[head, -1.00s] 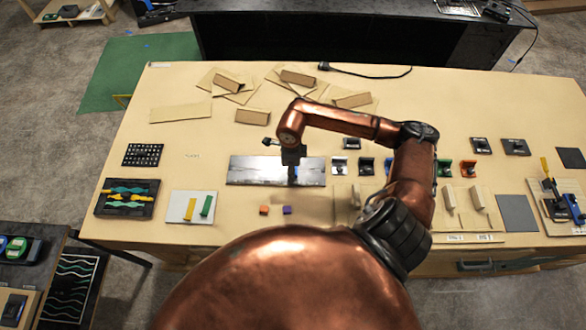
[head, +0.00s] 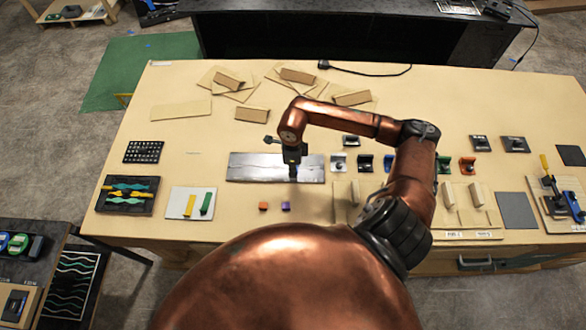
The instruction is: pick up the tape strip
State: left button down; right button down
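I cannot tell for certain which thing is the tape strip. A yellow strip (head: 189,205) and a green strip (head: 206,204) lie on a white board (head: 177,208) at the front left of the table. My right gripper (head: 293,173) points down over a long dark metallic plate (head: 250,167), right of the plate's middle. Its fingers are small and dark, and I cannot see whether they are open or hold anything. It is well to the right of the two strips. My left gripper is not in view.
An orange cube (head: 263,206) and a purple cube (head: 286,206) sit in front of the plate. Several coloured clip-like parts stand to the right, partly behind my arm. Cardboard pieces (head: 180,111) lie at the back. The table between the white board and the plate is clear.

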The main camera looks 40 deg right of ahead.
jog(key=shift+r+b, duration=0.35)
jog(key=shift+r, duration=0.25)
jog(key=shift+r+b, duration=0.45)
jog(key=shift+r, duration=0.25)
jog(key=s+a+r+b, duration=0.1)
jog(key=s+a+r, duration=0.1)
jog(key=a+r, duration=0.4)
jog(key=s+a+r, duration=0.2)
jog(key=a+r, duration=0.5)
jog(key=r, duration=0.1)
jog(key=shift+s+a+r+b, duration=0.15)
jog(key=shift+s+b, duration=0.2)
jog(key=shift+s, duration=0.05)
